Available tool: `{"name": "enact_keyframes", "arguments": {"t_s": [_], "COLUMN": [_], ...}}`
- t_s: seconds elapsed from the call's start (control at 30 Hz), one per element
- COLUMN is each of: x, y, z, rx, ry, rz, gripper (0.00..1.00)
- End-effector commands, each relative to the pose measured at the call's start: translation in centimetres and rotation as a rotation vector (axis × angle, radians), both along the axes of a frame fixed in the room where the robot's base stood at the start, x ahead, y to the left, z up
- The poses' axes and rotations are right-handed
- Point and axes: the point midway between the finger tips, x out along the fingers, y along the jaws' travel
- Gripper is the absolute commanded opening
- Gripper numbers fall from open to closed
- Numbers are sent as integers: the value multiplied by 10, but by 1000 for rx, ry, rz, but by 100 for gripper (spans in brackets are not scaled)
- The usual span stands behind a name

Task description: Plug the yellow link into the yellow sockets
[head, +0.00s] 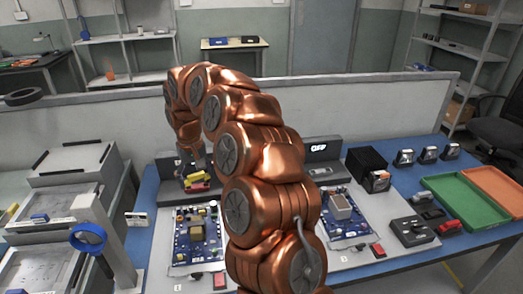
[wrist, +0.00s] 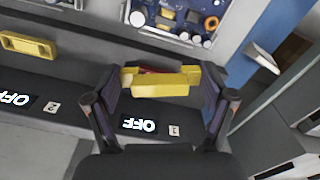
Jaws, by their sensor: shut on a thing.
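A yellow link (wrist: 158,86) sits between the two fingers of my gripper (wrist: 165,82) in the wrist view, and the fingers are shut on its ends. A reddish part shows just behind the link, with yellow at both sides. I cannot tell whether the link touches anything there. In the head view my gripper (head: 195,160) points down at the left station, over yellow and red parts (head: 198,186). The sockets under the link are mostly hidden. Another yellow part (wrist: 28,45) lies on the dark panel at the left of the wrist view.
Two circuit boards lie on the blue table, the left one (head: 195,240) and the right one (head: 346,216). Displays read OFF (wrist: 138,125). A black box (head: 368,168), a green tray (head: 465,200) and an orange tray (head: 500,188) are at the right. Grey cases (head: 70,165) stand left.

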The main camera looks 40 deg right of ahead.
Motion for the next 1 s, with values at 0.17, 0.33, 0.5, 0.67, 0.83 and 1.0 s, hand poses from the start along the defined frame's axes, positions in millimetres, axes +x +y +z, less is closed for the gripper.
{"name": "enact_keyframes", "arguments": {"t_s": [0.17,0.33,0.5,0.67,0.83,1.0], "x": [2,-3,-11,-21,-26,-27], "y": [-62,-114,-162,-194,-211,-213], "z": [9,7,6,1,-3,-7], "rx": [-4,-4,-2,3,5,6], "ry": [-1,4,0,5,4,3], "rz": [-100,-182,-257,-310,-336,-340], "gripper": [56,56,56,56,56,56]}}
